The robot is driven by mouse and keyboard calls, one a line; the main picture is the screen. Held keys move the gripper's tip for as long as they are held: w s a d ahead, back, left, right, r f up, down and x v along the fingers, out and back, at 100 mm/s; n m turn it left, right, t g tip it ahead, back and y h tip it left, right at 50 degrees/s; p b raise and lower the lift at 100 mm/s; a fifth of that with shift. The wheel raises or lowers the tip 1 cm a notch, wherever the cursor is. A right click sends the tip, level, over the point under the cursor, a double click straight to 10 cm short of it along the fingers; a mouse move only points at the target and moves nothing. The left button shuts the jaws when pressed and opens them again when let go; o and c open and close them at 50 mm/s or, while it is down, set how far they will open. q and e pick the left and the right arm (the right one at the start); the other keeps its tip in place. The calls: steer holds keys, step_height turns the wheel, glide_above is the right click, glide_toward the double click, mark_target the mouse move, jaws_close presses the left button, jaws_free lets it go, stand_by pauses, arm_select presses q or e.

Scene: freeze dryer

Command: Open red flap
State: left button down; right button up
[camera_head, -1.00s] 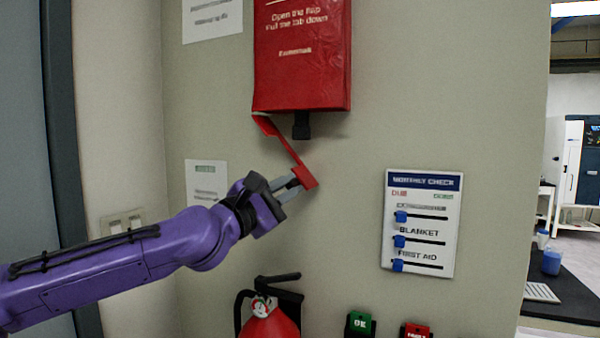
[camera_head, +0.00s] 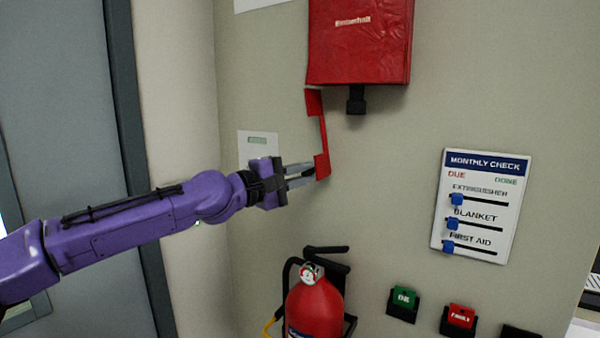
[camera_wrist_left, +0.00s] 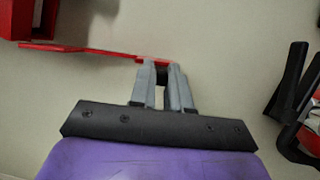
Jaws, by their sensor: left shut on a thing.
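The red flap (camera_head: 323,130) hangs open below the left lower edge of the red wall box (camera_head: 357,45). Its outer end is low, clear of the box bottom. My left gripper (camera_head: 315,172) is shut on the flap's lower end, with the arm reaching in from the left. In the left wrist view the flap (camera_wrist_left: 100,50) runs from the red box (camera_wrist_left: 30,20) to my fingertips (camera_wrist_left: 163,70). A black tab (camera_head: 356,100) hangs from under the box. My right gripper is not in view.
A red extinguisher (camera_head: 315,305) is mounted below. A monthly check board (camera_head: 484,205) with blue sliders hangs to the right. A door (camera_head: 60,110) is at left.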

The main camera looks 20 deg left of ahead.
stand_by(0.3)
arm_select(q)
steer(key=c, duration=1.1)
jaws_free()
steer(key=shift+d, duration=0.2)
steer(key=shift+s+a, duration=0.1)
steer(key=shift+a, duration=0.1)
steer(key=shift+b+v, duration=0.5)
steer(key=shift+v, duration=4.6)
